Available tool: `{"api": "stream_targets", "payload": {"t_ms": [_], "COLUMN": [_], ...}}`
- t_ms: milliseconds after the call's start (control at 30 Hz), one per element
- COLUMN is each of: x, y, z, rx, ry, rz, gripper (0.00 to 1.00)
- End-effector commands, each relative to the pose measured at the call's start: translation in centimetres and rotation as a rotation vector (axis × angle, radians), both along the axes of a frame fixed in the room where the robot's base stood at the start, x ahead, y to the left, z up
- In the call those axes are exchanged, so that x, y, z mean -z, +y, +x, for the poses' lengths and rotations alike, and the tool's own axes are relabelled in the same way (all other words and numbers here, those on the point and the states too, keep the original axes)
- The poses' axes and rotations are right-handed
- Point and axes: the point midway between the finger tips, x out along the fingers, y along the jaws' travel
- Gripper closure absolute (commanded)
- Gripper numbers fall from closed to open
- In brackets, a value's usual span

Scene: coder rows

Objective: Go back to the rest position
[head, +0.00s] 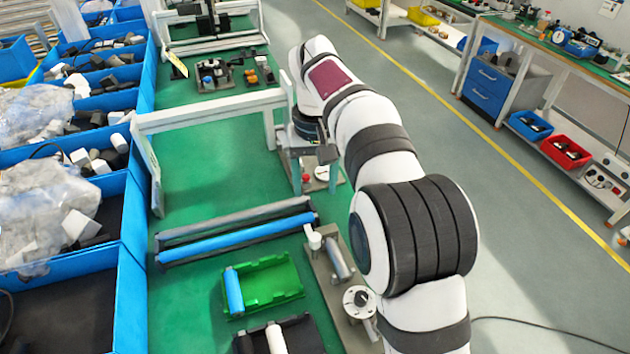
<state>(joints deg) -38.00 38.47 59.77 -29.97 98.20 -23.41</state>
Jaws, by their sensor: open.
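My white arm with dark bands reaches up the right of the head view and bends down near the top middle. My gripper (308,172) hangs at its end over the right edge of the green bench (205,170), beside the right end of a white frame (215,108). Its grey-blue fingers are small and partly hidden by my arm, but they look apart. I see nothing held between them.
Blue bins (128,215) with dark and white parts line the left. A blue roller (235,240) crosses the bench. A green tray (265,284) holds a blue cylinder (233,291). A grey fixture (340,275) stands close to my arm.

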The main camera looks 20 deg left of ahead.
Motion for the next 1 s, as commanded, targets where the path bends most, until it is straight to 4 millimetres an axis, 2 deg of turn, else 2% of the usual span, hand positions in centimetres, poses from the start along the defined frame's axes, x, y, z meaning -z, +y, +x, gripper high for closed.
{"api": "stream_targets", "payload": {"t_ms": [233, 267, 367, 400, 467, 500, 567, 600, 700, 800, 900, 1000], "x": [-0.2, -0.5, -2.8, -3.7, -4.5, -4.5, -3.7, -2.8, -0.3, 1.6, 2.3, 2.3], "y": [-0.5, -1.2, -7.1, -10.5, -15.8, -18.7, -22.2, -23.9, -26.1, -26.7, -26.9, -26.8], "z": [0.0, -0.1, -1.5, -3.0, -6.4, -9.1, -13.5, -16.4, -22.0, -25.0, -25.9, -25.9], "rx": [0.011, 0.028, 0.168, 0.258, 0.408, 0.51, 0.654, 0.741, 0.912, 1.007, 1.035, 1.033], "ry": [0.001, 0.003, 0.016, 0.026, 0.04, 0.05, 0.064, 0.071, 0.086, 0.096, 0.099, 0.1], "rz": [0.0, 0.003, 0.019, 0.031, 0.049, 0.063, 0.083, 0.095, 0.119, 0.132, 0.135, 0.134], "gripper": [0.36, 0.36, 0.36, 0.36, 0.36, 0.36, 0.36, 0.36, 0.36, 0.36, 0.36, 0.36]}}
